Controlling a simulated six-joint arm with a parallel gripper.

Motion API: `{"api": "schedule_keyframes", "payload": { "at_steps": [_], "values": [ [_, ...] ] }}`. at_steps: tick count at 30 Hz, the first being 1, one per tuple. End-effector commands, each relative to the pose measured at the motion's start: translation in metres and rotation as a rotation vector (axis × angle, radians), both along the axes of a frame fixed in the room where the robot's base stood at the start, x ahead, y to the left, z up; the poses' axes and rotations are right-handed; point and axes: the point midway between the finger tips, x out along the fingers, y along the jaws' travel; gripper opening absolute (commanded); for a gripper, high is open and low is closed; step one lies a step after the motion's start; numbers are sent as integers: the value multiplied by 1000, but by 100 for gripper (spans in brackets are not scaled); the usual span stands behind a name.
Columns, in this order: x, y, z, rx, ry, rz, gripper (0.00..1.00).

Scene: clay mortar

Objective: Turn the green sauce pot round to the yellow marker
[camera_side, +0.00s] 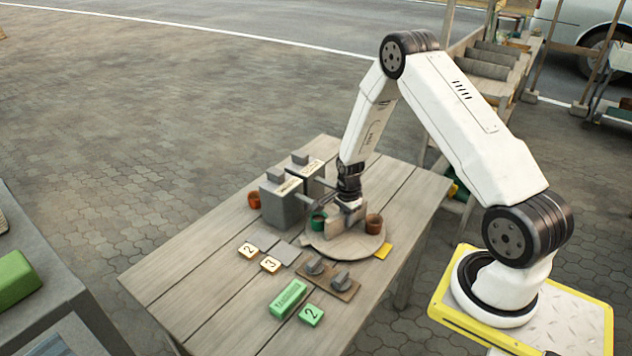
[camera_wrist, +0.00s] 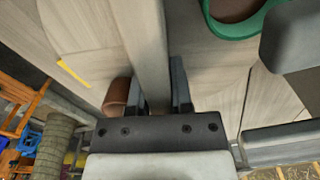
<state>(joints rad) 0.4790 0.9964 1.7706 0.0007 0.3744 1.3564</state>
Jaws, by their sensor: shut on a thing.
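A round wooden turntable (camera_side: 340,252) sits on the table with an upright bar (camera_side: 333,225) across it. My gripper (camera_side: 350,205) is shut on this bar; in the wrist view the bar (camera_wrist: 148,45) runs between the fingers (camera_wrist: 158,90). The green sauce pot (camera_side: 319,219) stands on the turntable's left side, by the grey boxes; its green rim (camera_wrist: 232,33) shows at the wrist view's top. A brown pot (camera_side: 374,224) stands on the right side, also in the wrist view (camera_wrist: 115,97). The yellow marker (camera_side: 383,251) lies at the turntable's right front edge, also in the wrist view (camera_wrist: 72,74).
Two grey boxes (camera_side: 282,204) with spouts stand close left of the turntable. An orange pot (camera_side: 254,199) is beside them. In front lie a board with two grey knobs (camera_side: 330,279), numbered tiles (camera_side: 270,264), and a green block (camera_side: 288,299). The table's left front is clear.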

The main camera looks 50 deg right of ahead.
Motion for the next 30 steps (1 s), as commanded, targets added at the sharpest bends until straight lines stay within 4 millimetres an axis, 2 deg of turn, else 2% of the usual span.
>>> {"api": "schedule_keyframes", "payload": {
  "at_steps": [30],
  "values": [
    [1,-1,1,-1,-3,-504,0]
  ]
}}
